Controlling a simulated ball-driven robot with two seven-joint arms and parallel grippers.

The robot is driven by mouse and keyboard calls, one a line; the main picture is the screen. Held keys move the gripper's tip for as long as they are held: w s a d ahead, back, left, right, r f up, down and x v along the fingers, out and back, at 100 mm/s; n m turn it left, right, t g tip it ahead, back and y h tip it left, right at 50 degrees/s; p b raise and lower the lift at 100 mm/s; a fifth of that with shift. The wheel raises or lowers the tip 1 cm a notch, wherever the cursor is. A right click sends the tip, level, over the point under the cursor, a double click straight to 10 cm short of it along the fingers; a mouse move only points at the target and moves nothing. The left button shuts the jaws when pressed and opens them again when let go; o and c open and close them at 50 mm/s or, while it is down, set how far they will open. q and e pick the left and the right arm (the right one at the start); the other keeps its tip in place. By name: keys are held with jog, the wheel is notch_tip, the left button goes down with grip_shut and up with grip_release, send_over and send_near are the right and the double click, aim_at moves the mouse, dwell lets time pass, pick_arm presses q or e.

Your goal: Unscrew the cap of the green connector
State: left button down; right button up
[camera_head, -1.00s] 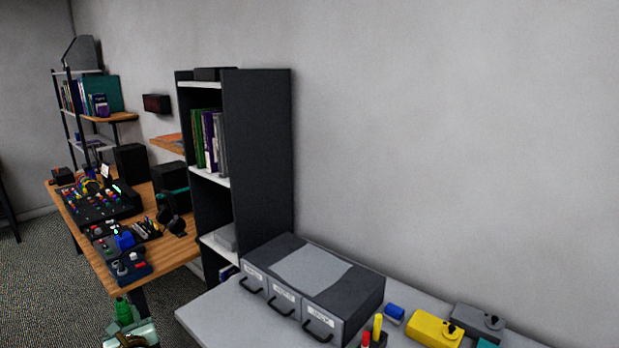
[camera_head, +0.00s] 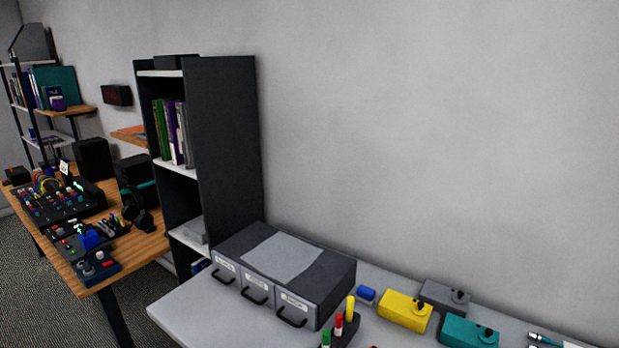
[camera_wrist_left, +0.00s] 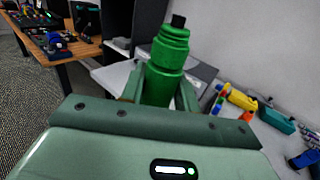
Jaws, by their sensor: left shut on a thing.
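The green connector (camera_wrist_left: 168,62) stands upright in the left wrist view. It has a wide lower body, a ridged upper part and a black tip. My left gripper (camera_wrist_left: 160,88) is shut on its lower body, one finger on each side. I cannot tell whether the ridged part is loose or tight. The head view does not show the connector or either gripper.
A grey table (camera_head: 185,310) carries a drawer unit (camera_head: 290,270), a pen holder (camera_head: 345,330), and yellow (camera_head: 405,312), grey (camera_head: 443,297) and teal (camera_head: 468,331) boxes. A dark shelf (camera_head: 225,150) and a wooden desk (camera_head: 125,250) stand to the left.

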pick_arm(q)
jog(key=s+b, duration=0.1)
jog(key=s+d+f+b, duration=0.1)
jog(key=shift+d+h+b, duration=0.2)
jog(key=shift+h+b, duration=0.1)
jog(key=shift+b, duration=0.05)
jog(key=shift+r, duration=0.1)
